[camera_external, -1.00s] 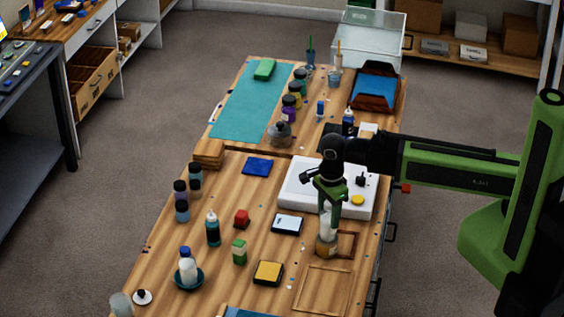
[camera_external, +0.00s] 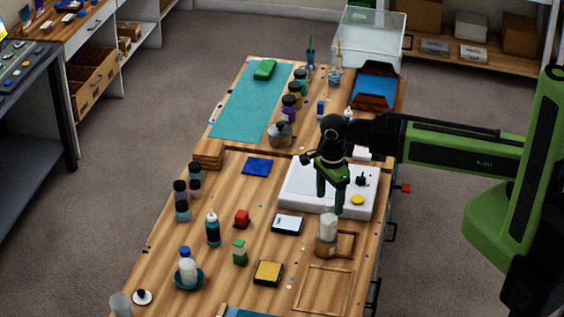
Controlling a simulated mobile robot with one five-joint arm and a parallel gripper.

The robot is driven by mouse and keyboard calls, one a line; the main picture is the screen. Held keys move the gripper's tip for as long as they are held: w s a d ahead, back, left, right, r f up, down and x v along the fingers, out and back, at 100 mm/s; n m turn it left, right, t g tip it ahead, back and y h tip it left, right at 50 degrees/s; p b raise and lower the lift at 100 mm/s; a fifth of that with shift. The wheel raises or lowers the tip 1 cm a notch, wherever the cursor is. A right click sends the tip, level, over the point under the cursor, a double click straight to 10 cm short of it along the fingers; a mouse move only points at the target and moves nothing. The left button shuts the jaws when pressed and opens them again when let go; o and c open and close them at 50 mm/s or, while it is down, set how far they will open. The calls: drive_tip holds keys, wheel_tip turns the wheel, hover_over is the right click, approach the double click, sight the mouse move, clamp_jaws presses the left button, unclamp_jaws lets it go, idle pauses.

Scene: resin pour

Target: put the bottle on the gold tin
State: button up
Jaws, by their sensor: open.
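A pale, whitish bottle (camera_external: 328,225) stands upright on a short gold-brown tin (camera_external: 326,248) near the right edge of the bench. The bottle appears to rest on top of the tin. My gripper (camera_external: 330,207) is open, with its fingers pointing down just above the bottle. Its fingers look clear of the bottle, though the exact gap is hard to judge from this view.
A wooden frame (camera_external: 346,243) lies beside the tin, and another frame (camera_external: 323,290) lies in front. A white board with a yellow knob (camera_external: 357,200) is behind. A black box with a yellow top (camera_external: 268,272) and a small white-topped box (camera_external: 287,224) stand to the left.

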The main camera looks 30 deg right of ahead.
wheel_tip(320, 180, up, 6)
drive_tip(key=p, duration=0.4)
drive_tip(key=shift+r, duration=0.1)
drive_tip(key=w+d+n, duration=0.3)
drive_tip(key=d+n, duration=0.3)
drive_tip(key=d, duration=0.7)
drive_tip(key=w+d+n, duration=0.4)
drive_tip(key=d+n, duration=0.2)
drive_tip(key=d, duration=0.7)
drive_tip(key=w+d+n, duration=0.3)
drive_tip(key=d+n, duration=0.3)
drive_tip(key=d, duration=0.7)
drive_tip(key=shift+w+d, duration=0.25)
drive_tip(key=shift+w, duration=0.1)
